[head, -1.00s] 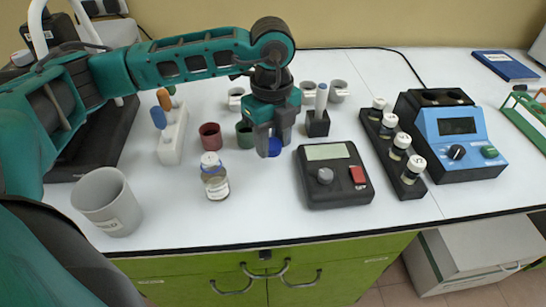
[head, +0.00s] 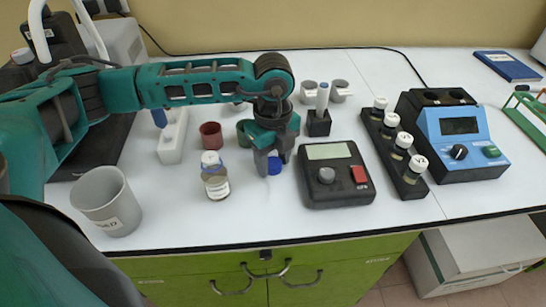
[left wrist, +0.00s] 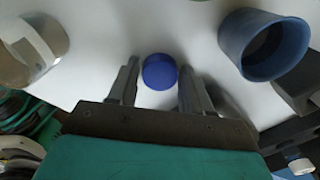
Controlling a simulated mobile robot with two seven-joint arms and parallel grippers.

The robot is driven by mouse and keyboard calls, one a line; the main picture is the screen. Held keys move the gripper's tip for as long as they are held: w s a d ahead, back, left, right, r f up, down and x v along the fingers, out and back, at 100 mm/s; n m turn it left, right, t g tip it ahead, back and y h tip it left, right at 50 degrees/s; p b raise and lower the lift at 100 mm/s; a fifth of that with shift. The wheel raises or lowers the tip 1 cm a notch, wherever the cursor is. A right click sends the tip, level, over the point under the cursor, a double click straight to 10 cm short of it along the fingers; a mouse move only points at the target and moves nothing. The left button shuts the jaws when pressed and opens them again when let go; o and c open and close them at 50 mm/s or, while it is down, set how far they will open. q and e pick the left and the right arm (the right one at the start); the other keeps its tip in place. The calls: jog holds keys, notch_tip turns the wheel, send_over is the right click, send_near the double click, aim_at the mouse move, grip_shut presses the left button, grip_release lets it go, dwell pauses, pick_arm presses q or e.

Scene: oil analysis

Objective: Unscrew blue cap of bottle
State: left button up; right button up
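The small bottle (head: 214,187) stands upright on the white table, with a white top, a blue ring at its neck and a pale label. The blue cap (head: 274,166) is apart from the bottle, to its right. My left gripper (head: 272,163) points down over the cap with a finger on each side. In the left wrist view the cap (left wrist: 160,72) lies between the two fingers (left wrist: 158,85), with narrow gaps beside it, so the gripper looks open. The cap seems at or near the table. My right gripper is out of view.
A red cup (head: 211,134) and a green cup (head: 243,133) stand behind. A large grey beaker (head: 107,202) is at left. A vial rack (head: 398,158) and blue device (head: 463,145) are farther right. The table front is clear.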

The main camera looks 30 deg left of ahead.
aim_at(273, 163)
pick_arm(q)
jog(key=shift+o, duration=1.3)
jog(key=shift+r, duration=0.15)
notch_tip(273, 163, up, 12)
jog(key=shift+s, duration=0.1)
